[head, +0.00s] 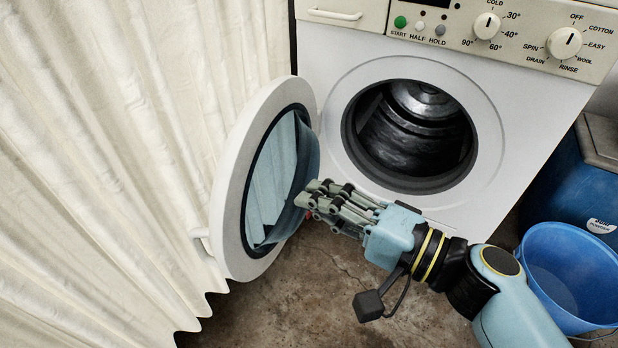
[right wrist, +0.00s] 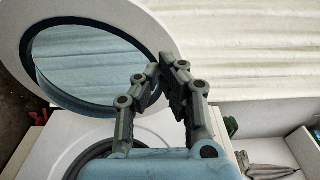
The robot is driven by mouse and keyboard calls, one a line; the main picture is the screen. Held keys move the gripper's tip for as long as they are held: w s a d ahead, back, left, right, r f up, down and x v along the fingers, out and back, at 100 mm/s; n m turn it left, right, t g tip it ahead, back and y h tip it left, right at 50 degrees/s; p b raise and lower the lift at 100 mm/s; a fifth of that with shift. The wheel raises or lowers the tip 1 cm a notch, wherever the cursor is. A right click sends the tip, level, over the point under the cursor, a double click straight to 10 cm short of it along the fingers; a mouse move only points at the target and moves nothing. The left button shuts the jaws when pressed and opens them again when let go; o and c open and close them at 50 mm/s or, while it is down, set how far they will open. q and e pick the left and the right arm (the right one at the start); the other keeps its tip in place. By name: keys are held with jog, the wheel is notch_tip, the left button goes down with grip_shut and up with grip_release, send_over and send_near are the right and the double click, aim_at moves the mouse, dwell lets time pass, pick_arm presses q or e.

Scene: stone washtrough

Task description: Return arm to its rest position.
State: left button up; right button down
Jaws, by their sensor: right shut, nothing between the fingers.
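My right arm comes in from the lower right of the head view. Its gripper (head: 318,200) is shut and empty, with its fingertips close to the inner edge of the open washer door (head: 227,225). I cannot tell whether they touch it. In the right wrist view the shut fingers (right wrist: 165,68) show in front of the door (right wrist: 20,30). The white washing machine (head: 530,110) stands behind, its round drum opening (head: 415,135) uncovered. My left gripper is not in view.
A pale curtain (head: 110,130) hangs along the left, beside the door. A blue bucket (head: 575,265) stands at the right near my right arm, with a blue container (head: 570,185) behind it. Bare concrete floor (head: 320,290) lies below the gripper.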

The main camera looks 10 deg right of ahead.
jog(key=s+d+f+n+g+h, duration=0.2)
jog(key=s+d+f+g+h, duration=0.15)
jog(key=s+f, duration=0.6)
jog(key=s+d+f+n+g+h, duration=0.2)
jog(key=s+d+f+g, duration=0.2)
jog(key=s+f, duration=0.5)
jog(key=s+d+f+n+g+h, duration=0.2)
jog(key=s+d+f+h, duration=0.35)
jog(key=d, duration=0.35)
jog(key=s+d+f+n+g+h, duration=0.25)
jog(key=s+d+f+h, duration=0.2)
jog(key=d+f, duration=0.4)
pick_arm(q)
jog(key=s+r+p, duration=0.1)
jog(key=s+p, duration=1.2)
jog(key=p, duration=0.1)
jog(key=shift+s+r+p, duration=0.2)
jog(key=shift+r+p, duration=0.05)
jog(key=shift+p, duration=0.05)
pick_arm(e)
jog(key=s+r+t, duration=0.1)
jog(key=s+r, duration=0.3)
jog(key=s, duration=0.9)
jog(key=shift+d+r, duration=0.15)
jog(key=shift+d, duration=0.3)
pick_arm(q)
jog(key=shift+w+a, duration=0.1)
pick_arm(e)
jog(key=shift+y, duration=0.35)
